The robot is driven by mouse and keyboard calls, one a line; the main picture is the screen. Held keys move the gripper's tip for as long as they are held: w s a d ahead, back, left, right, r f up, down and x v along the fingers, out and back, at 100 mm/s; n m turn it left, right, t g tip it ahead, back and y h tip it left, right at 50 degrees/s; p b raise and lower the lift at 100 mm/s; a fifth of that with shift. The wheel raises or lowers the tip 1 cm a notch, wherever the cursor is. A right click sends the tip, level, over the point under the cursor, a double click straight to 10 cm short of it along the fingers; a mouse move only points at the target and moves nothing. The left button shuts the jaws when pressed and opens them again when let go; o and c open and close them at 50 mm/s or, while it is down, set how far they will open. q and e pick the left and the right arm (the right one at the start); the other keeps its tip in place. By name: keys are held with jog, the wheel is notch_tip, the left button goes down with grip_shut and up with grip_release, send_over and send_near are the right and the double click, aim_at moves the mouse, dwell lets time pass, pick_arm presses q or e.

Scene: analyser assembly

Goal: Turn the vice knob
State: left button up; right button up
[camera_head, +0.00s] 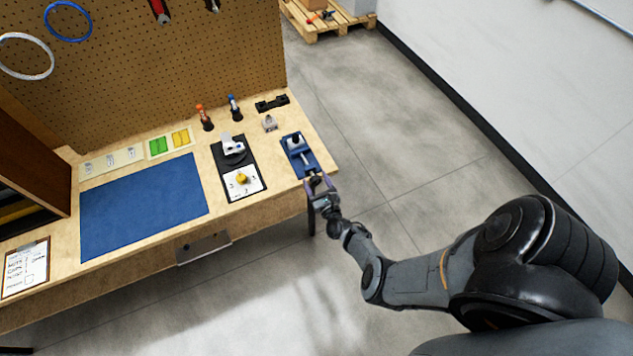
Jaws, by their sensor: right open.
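The blue vice (297,147) sits at the right end of the wooden workbench, with a dark part at its top and a light screw running toward the front edge. The vice knob is small and dark at the front end of the screw, close to my right gripper and partly hidden by it. My right gripper (318,184) reaches in from the lower right to the front of the vice. Its jaws are open around or right beside the knob; contact cannot be made out at this size. My left gripper is not in view.
A black panel (223,158) with a white plate and yellow knob lies left of the vice. Two small bottles (206,124), a black holder (272,103) and a small grey block (269,124) stand behind. A blue mat (142,208) covers the bench middle. Open floor lies to the right.

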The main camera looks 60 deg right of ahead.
jog(key=shift+s+a, duration=0.25)
jog(key=shift+s, duration=0.1)
jog(key=p+v, duration=0.3)
jog(key=v, duration=0.7)
jog(key=shift+p, duration=0.3)
